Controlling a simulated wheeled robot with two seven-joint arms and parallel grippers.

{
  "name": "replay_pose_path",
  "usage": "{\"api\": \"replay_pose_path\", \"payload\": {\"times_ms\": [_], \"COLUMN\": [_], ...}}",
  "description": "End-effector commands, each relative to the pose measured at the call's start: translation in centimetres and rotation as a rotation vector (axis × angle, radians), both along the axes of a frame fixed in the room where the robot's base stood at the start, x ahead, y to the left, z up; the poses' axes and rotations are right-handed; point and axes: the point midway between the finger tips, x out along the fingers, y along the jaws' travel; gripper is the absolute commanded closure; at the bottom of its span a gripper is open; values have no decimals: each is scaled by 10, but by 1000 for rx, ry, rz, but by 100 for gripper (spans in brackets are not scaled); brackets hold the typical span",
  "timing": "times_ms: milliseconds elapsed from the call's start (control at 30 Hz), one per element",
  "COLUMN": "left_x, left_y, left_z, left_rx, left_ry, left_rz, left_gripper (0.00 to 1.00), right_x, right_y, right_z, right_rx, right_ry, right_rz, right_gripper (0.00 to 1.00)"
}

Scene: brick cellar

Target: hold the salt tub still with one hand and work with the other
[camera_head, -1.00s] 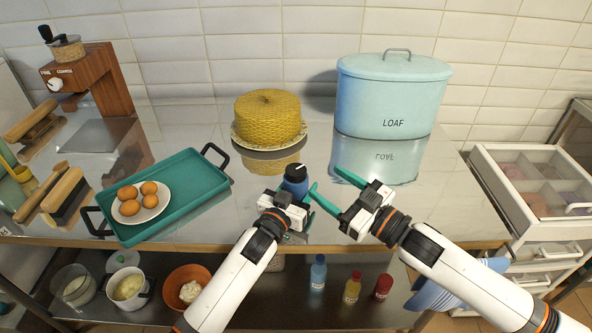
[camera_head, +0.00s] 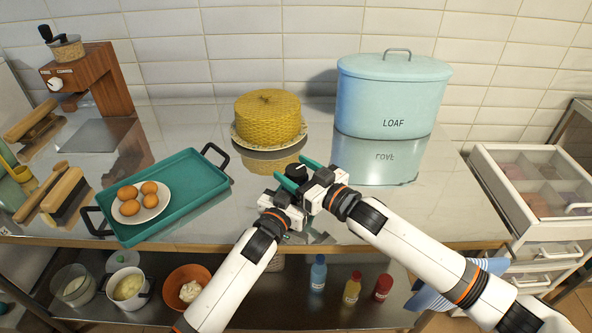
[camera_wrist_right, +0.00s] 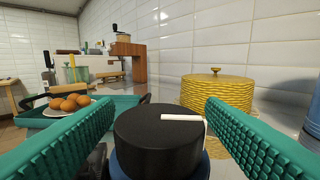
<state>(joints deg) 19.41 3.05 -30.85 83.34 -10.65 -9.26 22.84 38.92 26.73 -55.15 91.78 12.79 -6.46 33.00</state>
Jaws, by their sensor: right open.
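The salt tub is blue with a black lid (camera_head: 296,172) that carries a white mark. In the head view its body is mostly hidden behind my grippers. My right gripper (camera_head: 298,174) is open, its teal fingers on either side of the lid. The right wrist view shows the lid (camera_wrist_right: 155,140) between the two fingers, with gaps at both sides and a bit of blue body (camera_wrist_right: 203,168) below. My left gripper (camera_head: 284,209) is at the near side of the tub, low down. Its fingers are hidden, so its hold cannot be seen.
A teal tray (camera_head: 190,185) with a plate of eggs lies left. The counter right of my grippers is clear. Bottles (camera_head: 318,272) stand on the lower shelf.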

Motion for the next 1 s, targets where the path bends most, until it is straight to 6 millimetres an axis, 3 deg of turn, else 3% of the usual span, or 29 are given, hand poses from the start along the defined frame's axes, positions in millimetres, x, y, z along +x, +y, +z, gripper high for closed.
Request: {"api": "replay_pose_path", "payload": {"times_ms": [267,567,1000], "left_x": [0,0,0], "left_y": [0,0,0], "left_z": [0,0,0], "left_rx": [0,0,0], "left_ry": [1,1,1], "left_rz": [0,0,-1], "left_gripper": [74,74,74], "right_x": [1,1,2], "right_y": [2,1,4], "right_z": [0,0,2], "right_rx": [1,1,-5], "right_ry": [-1,-1,-9], "right_rz": [1,0,116], "right_gripper": [35,80,80]}}
